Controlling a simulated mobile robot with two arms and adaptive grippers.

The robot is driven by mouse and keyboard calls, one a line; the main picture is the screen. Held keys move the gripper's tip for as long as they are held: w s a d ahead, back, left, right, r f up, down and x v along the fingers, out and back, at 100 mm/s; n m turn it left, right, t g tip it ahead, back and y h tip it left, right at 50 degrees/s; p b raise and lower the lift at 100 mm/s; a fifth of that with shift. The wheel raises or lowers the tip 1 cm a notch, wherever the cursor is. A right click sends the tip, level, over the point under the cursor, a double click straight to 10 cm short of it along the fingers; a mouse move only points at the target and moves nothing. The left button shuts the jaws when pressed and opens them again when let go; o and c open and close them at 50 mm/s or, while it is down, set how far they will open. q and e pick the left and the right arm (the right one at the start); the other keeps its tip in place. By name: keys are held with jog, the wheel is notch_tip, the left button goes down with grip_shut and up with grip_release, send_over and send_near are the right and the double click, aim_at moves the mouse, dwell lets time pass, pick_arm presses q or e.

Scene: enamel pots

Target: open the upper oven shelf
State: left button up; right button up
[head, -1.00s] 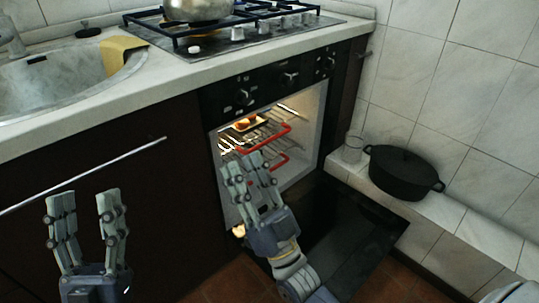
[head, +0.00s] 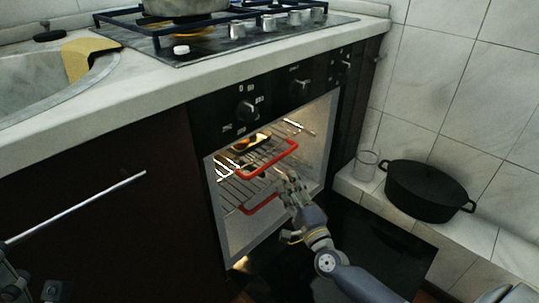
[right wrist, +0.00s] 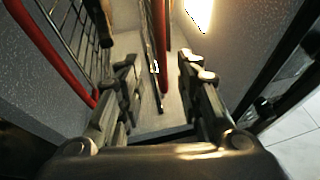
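The oven (head: 330,120) stands open and lit, its door folded down. The upper shelf is a wire rack with a red front handle (head: 268,164). A lower rack with a red handle (head: 262,204) sits beneath it. My right gripper (head: 291,180) is at the oven mouth, just below and right of the upper handle. In the right wrist view its fingers (right wrist: 160,82) are apart, with a red bar (right wrist: 160,40) showing between them; I cannot tell which handle that is or whether it is touched. Only a part of my left gripper (head: 48,290) shows at the lower left corner.
A small tray with food (head: 250,142) is on the upper rack. The lowered door (head: 390,245) lies below my right arm. A black pot (head: 428,190) and a glass (head: 366,164) stand on the tiled ledge at right. A cupboard handle (head: 75,207) is at left.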

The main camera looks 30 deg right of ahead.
aim_at(274, 159)
jog(key=w, duration=0.3)
jog(key=w+r+b, duration=0.1)
jog(key=w, duration=0.2)
jog(key=w+r+b, duration=0.1)
jog(key=w, duration=0.3)
jog(key=shift+d, duration=0.25)
jog(key=shift+c, duration=0.5)
grip_shut()
